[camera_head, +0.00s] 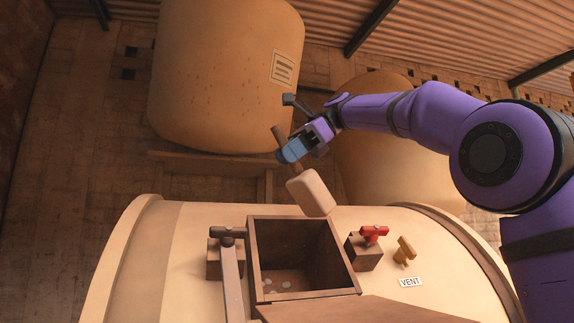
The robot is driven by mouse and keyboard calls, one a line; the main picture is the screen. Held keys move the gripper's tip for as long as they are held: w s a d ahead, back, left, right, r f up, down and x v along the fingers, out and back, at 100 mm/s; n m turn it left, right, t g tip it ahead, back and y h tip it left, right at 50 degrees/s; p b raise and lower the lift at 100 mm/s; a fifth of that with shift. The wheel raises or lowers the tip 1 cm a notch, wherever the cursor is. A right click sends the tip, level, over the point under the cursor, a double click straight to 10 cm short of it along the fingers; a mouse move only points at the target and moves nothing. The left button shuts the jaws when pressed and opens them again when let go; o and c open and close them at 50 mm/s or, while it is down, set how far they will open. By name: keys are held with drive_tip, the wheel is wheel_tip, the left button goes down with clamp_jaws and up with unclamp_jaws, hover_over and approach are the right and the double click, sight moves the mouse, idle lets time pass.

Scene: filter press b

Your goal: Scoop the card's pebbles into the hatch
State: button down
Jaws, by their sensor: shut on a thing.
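My gripper (298,147) is shut on the brown handle of a scoop with a pale, rounded head (310,192). It holds the scoop tilted in the air, with the head lowest, over the back edge of the open hatch. The hatch (350,262) is a dark, square, box-like opening on top of the cream tank. A few small pale pebbles (270,284) show low inside it. The scoop's inner side is not clear, so I cannot tell whether it carries anything. A pale card (282,68) with dark lines is on the rear tank; its text is too small to read.
A red-handled valve (373,234), a yellow valve (404,251) and a VENT label (411,282) are right of the hatch. A dark-ended lever (229,234) stands close on its left. A brown flap (360,309) lies in front. Large tanks (215,90) stand behind.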

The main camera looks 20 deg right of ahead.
drive_tip(key=shift+s+r, duration=0.8)
drive_tip(key=shift+r, duration=0.25)
drive_tip(key=shift+s+r, duration=0.75)
drive_tip(key=shift+r, duration=0.25)
